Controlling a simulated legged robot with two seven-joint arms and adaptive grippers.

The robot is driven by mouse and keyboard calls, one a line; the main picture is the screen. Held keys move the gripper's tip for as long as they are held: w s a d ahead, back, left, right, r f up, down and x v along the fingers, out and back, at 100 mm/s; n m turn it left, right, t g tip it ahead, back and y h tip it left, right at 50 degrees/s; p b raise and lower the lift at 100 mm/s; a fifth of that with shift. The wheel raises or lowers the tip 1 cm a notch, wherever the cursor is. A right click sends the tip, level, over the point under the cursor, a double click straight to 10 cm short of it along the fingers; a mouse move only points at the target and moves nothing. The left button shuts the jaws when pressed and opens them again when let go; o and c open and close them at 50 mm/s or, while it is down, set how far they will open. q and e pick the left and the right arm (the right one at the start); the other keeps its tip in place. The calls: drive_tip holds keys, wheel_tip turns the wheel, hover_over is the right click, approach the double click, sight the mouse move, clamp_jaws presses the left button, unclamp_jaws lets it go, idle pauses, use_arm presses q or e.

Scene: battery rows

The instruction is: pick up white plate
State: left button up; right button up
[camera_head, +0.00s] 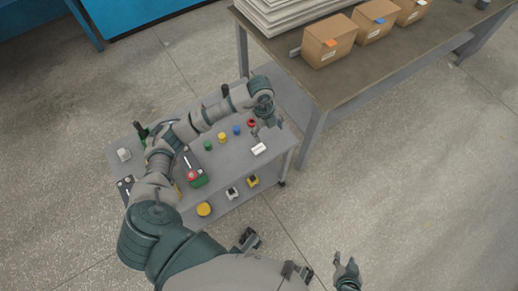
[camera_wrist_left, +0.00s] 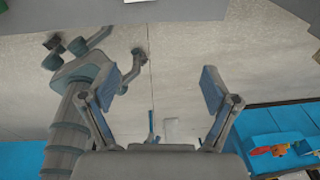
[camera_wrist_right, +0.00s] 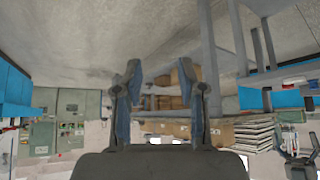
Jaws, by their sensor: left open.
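A small white plate (camera_head: 259,149) lies on the grey cart top (camera_head: 228,158), near its right edge. A sliver of white shows at the top edge of the left wrist view, and I cannot tell if it is the plate. My left gripper (camera_head: 257,132) is just beyond the plate in the head view; contact cannot be made out. In the left wrist view its fingers (camera_wrist_left: 162,88) are wide apart with nothing between them. My right gripper (camera_head: 346,268) is away from the cart over the floor. In the right wrist view its fingers (camera_wrist_right: 161,72) are apart and empty.
Red (camera_head: 251,123), blue (camera_head: 236,130), yellow (camera_head: 222,137) and green (camera_head: 208,145) knob-like pieces stand in a row left of the plate. A workbench (camera_head: 350,75) with cardboard boxes (camera_head: 328,41) stands behind. Floor right of the cart is clear.

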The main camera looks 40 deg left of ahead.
use_arm(q)
drive_tip(key=a+n+y, duration=0.1)
drive_tip(key=a+y, duration=0.1)
drive_tip(key=a, duration=0.2)
drive_tip(key=b, duration=0.2)
hover_over(258, 148)
wheel_tip(258, 148, down, 5)
wheel_tip(258, 148, down, 6)
drive_tip(key=shift+w+d+b, duration=0.1)
drive_tip(key=shift+d+b, duration=0.05)
drive_tip(key=shift+b, duration=0.55)
drive_tip(key=f, duration=0.1)
drive_tip(key=f+b, duration=0.1)
drive_tip(key=f, duration=0.1)
drive_tip(key=f+b, duration=0.1)
drive_tip(key=f, duration=0.1)
drive_tip(key=shift+a+f, duration=0.1)
drive_tip(key=shift+a, duration=0.15)
drive_tip(key=shift+f, duration=0.1)
drive_tip(key=c, duration=1)
use_arm(e)
drive_tip(key=w+a+r+t+y, duration=0.3)
drive_tip(key=w+a+r+t, duration=0.1)
drive_tip(key=w+r+t, duration=0.5)
wheel_tip(258, 148, up, 2)
drive_tip(key=shift+w+a+r+t, duration=0.2)
drive_tip(key=shift+w+a+t, duration=0.05)
drive_tip(key=shift+t, duration=0.65)
